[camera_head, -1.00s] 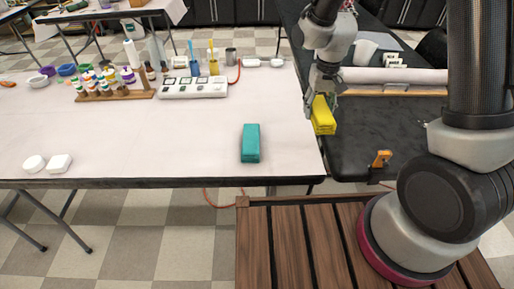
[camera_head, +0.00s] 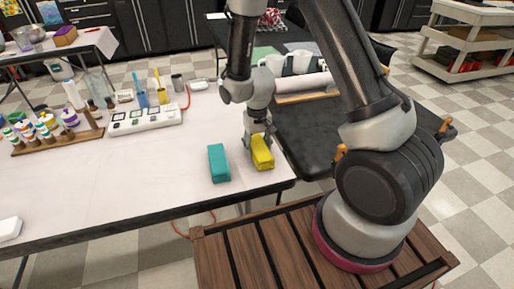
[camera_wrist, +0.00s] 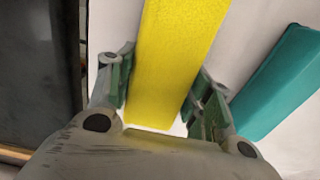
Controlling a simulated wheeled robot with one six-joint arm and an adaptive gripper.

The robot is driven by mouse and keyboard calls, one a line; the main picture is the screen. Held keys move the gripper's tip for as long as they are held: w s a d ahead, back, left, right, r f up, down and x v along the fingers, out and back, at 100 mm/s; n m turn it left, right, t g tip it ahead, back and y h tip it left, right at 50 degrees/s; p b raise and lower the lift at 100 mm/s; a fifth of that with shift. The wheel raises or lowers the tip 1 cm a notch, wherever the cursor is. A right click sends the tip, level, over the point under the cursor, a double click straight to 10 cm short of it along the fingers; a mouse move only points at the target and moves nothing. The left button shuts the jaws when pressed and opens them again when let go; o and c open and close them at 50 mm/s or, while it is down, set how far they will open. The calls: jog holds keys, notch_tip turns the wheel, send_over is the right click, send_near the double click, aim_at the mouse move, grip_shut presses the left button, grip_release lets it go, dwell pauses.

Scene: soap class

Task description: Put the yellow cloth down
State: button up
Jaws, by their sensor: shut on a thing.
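The yellow cloth (camera_head: 262,152), a folded block shape, is at the right end of the white table (camera_head: 150,190). My gripper (camera_head: 257,139) points down and is shut on it. In the wrist view the yellow cloth (camera_wrist: 175,60) sits between the two fingers of my gripper (camera_wrist: 160,95). It is on or just above the white table top; I cannot tell if it touches. A teal folded cloth (camera_head: 219,163) lies just left of it, also in the wrist view (camera_wrist: 280,85), apart from the yellow one.
A black table (camera_head: 310,135) adjoins on the right. The white table's front middle is clear.

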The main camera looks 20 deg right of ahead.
jog(key=shift+f, duration=0.3)
jog(key=shift+f, duration=0.15)
jog(key=o, duration=1.1)
jog(key=shift+f, duration=0.1)
jog(key=shift+o, duration=0.2)
notch_tip(320, 180, up, 13)
notch_tip(320, 180, up, 8)
jog(key=t, duration=0.1)
send_over(258, 143)
jog(key=s+d, duration=0.2)
jog(key=d, duration=0.2)
jog(key=s+d+r+t, duration=0.1)
jog(key=s+d+r, duration=0.4)
jog(key=s+r, duration=0.2)
jog(key=s+d+r+t, duration=0.2)
jog(key=s+d+r, duration=0.3)
jog(key=s, duration=0.7)
notch_tip(258, 143, up, 3)
jog(key=shift+d+f, duration=0.15)
jog(key=shift+d, duration=0.2)
